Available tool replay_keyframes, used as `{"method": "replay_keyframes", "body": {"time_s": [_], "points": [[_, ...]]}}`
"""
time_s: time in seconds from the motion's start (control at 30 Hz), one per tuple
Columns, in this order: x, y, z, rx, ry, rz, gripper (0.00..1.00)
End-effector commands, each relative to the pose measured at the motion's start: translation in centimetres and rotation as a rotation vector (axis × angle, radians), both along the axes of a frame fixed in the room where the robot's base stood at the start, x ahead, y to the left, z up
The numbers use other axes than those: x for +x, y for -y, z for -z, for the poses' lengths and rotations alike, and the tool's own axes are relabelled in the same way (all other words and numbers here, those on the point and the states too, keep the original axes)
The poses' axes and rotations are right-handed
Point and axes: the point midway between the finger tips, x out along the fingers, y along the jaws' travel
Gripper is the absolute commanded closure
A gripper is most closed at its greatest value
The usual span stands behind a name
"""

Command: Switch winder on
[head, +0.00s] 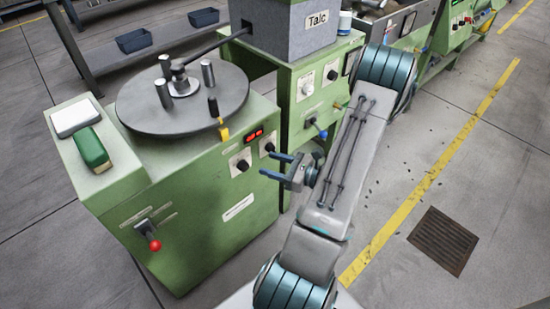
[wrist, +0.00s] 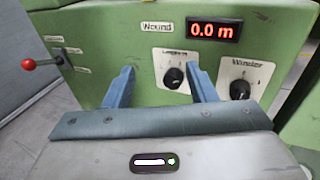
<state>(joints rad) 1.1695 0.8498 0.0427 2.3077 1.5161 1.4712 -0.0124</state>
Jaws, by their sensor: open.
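The winder (head: 180,215) is a green cabinet with a grey round turntable (head: 150,110) on top. Its front panel has a black rotary knob labelled "Winder" (wrist: 240,89), right of another black knob (wrist: 174,77). In the head view the Winder knob (head: 269,147) is the right one. Its exact setting is too small to read surely. A red display (wrist: 214,31) above reads "0.0 m", labelled "Wound". My gripper (head: 265,164) is open and empty in front of the panel. In the wrist view the Winder knob is right of both fingers, and the left knob shows between them.
A red-balled lever (head: 154,244) sticks out of the winder's left front. A second green machine (head: 307,95) with a grey "Talc" box (head: 305,28) stands close behind to the right. Open floor with a yellow line (head: 430,180) and a grate (head: 443,240) lies right.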

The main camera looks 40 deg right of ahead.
Motion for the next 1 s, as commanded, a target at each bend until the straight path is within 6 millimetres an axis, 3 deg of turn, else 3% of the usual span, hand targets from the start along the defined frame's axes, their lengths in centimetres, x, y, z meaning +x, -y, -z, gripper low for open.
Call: {"method": "replay_keyframes", "body": {"time_s": [0.03, 0.2, 0.33, 0.47, 0.57, 1.0], "points": [[-0.8, 2.0, 2.4, 0.053, 0.000, 0.101, 0.49], [-2.9, 6.5, 6.4, 0.162, 0.010, 0.344, 0.49], [-3.9, 8.2, 8.0, 0.199, 0.014, 0.438, 0.49], [-3.6, 8.7, 8.3, 0.207, 0.016, 0.465, 0.49], [-2.3, 8.6, 8.3, 0.206, 0.017, 0.463, 0.49], [6.6, 8.3, 8.3, 0.206, 0.017, 0.460, 0.49]]}}
